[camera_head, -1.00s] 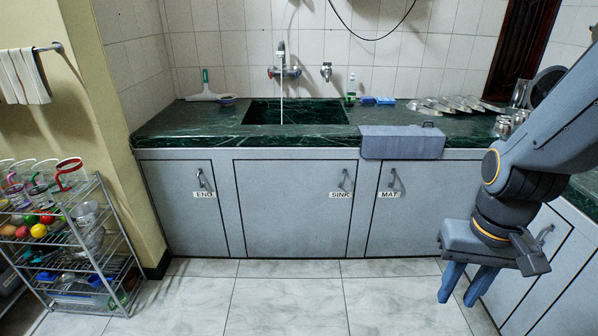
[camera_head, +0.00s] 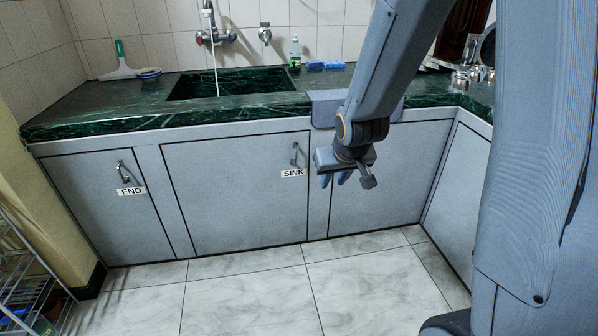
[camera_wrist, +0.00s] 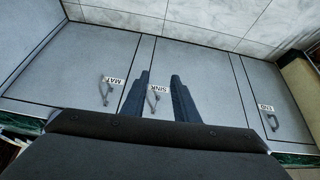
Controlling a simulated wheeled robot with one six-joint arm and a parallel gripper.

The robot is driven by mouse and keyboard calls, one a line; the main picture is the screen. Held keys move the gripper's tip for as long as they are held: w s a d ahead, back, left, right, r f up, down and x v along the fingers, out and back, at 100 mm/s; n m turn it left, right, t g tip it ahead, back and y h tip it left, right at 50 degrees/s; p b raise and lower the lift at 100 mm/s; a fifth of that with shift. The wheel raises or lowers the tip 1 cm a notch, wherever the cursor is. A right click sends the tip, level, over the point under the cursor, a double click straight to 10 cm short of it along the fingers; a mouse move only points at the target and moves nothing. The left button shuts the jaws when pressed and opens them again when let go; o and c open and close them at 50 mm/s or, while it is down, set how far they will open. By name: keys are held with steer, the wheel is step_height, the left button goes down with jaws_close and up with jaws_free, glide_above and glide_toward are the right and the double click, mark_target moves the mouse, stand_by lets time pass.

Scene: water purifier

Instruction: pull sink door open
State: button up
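The sink door (camera_head: 235,195) is a grey cabinet panel under the basin, shut and flush with its frame. Its curved metal handle (camera_head: 294,154) is near the upper right corner, above the label "SINK" (camera_head: 293,173). My gripper (camera_head: 336,181) hangs right of this handle in the head view and does not touch it there. In the wrist view my gripper (camera_wrist: 160,78) has its two fingers apart with nothing held. The handle (camera_wrist: 153,100) and label show in the gap between the fingers, with the door behind. How far the handle is from the fingertips I cannot tell.
The END door (camera_head: 108,205) is shut at the left. The MAT handle (camera_wrist: 106,93) shows beside the left finger in the wrist view. The tiled floor (camera_head: 240,295) in front is clear.

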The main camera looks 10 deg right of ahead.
steer(key=w+f+t+y+b, duration=0.1)
steer(key=w+f+t+b, duration=0.3)
steer(key=w, duration=0.5)
steer(key=w+f+t+b, duration=0.2)
steer(key=w+f+b, duration=0.5)
steer(key=w, duration=0.3)
steer(key=n+t+y+b, duration=0.25)
steer(key=t+b, duration=0.25)
steer(key=b, duration=0.5)
glide_toward(297, 157)
steer(key=shift+m, duration=0.35)
steer(key=shift+w+a+f+b, duration=0.15)
steer(key=shift+w+b, duration=0.25)
steer(key=shift+w, duration=0.85)
steer(key=shift+w+a+b, duration=0.3)
steer(key=shift+w+b, duration=0.05)
steer(key=shift+w, duration=0.9)
steer(key=shift+w+a+f+b, duration=0.15)
steer(key=shift+w+b, duration=0.25)
steer(key=shift+w, duration=0.85)
steer(key=shift+r, duration=0.1)
jaws_close()
